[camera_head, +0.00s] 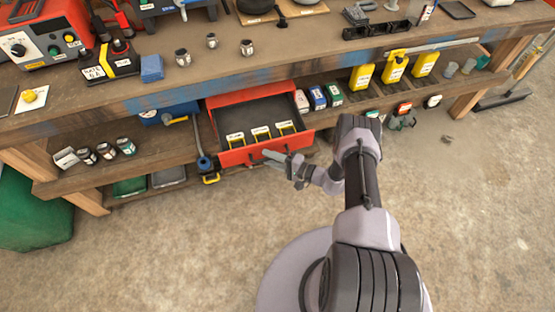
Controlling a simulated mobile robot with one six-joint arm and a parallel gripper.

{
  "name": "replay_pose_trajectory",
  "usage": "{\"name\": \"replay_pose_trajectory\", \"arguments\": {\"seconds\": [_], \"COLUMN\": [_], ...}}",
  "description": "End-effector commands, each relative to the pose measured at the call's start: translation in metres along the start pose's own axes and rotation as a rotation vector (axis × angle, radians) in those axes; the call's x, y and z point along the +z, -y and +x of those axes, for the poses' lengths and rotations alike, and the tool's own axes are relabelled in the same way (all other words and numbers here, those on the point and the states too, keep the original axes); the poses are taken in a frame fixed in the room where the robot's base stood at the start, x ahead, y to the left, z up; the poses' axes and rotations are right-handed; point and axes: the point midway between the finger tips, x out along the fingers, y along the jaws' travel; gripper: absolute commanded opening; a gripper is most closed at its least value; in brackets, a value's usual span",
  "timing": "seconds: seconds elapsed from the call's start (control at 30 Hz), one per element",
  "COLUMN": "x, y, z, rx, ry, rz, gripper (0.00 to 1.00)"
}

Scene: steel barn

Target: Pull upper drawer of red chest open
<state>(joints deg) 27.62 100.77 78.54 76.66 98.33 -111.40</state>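The red chest (214,101) stands on the shelf under the workbench. One of its drawers (237,157) is pulled out, and its dark grey inside shows from above. Several yellow-edged items with white labels (260,134) sit along the front of the drawer. The rest of the chest is mostly hidden by this drawer and the bench top. My gripper (274,158) is at the drawer's red front, by the dark handle. The fingers are small and overlap the handle, so I cannot tell whether they are shut on it.
Small boxes (318,97) stand right of the drawer, and yellow bottles (361,77) stand farther right. A blue-headed tool (203,163) hangs close to the drawer's left side. The workbench edge (330,62) overhangs the shelf. The concrete floor in front is clear.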

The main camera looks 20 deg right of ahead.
Motion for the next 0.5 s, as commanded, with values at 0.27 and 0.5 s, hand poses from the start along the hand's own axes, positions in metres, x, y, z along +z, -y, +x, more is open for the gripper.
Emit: {"name": "replay_pose_trajectory", "arguments": {"seconds": [0.27,0.5], "x": [-0.001,-0.001], "y": [0.004,0.003], "z": [-0.06,-0.135], "rx": [-0.001,-0.001], "ry": [-0.006,-0.006], "rz": [0.002,0.001], "gripper": [0.34,0.34]}}
